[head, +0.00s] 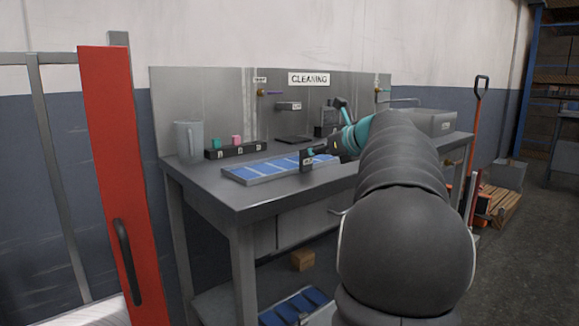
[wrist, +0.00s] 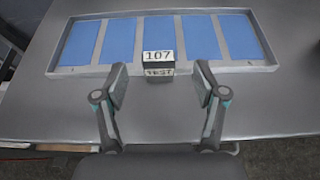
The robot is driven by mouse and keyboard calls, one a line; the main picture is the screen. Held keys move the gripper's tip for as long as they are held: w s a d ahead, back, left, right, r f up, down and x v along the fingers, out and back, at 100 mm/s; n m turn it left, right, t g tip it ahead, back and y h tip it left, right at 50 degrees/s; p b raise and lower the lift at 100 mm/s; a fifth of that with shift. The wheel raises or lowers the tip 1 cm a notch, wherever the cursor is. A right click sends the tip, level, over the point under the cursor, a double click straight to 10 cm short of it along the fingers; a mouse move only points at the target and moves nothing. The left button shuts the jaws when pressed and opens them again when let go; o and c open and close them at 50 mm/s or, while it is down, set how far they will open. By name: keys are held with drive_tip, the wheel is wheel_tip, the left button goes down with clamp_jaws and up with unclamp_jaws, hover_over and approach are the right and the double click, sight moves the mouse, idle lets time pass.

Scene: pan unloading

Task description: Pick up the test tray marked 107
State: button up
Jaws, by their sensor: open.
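The test tray (wrist: 262,68) is a shallow grey tray with several blue panels, lying flat on the metal table. Its front block carries a label (wrist: 158,57) reading 107, with TEST below it. In the head view the tray (head: 243,178) lies near the table's front edge, its right end partly hidden by my arm. My gripper (wrist: 160,88) is open, its two fingers on either side of the label block, with a gap on each side. I cannot tell whether they are level with the block. In the head view my gripper (head: 308,160) is small and partly hidden.
A clear jug (head: 188,142) and a black rack (head: 236,151) with small coloured items stand behind the tray. A grey bin (head: 430,122) sits at the table's right end. Another blue-panelled tray (head: 293,306) lies on the lower shelf. A red post (head: 122,190) stands at left.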

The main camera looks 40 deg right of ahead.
drive_tip(key=shift+f+x, duration=0.25)
drive_tip(key=shift+x, duration=2.45)
drive_tip(key=shift+s, duration=0.2)
clamp_jaws()
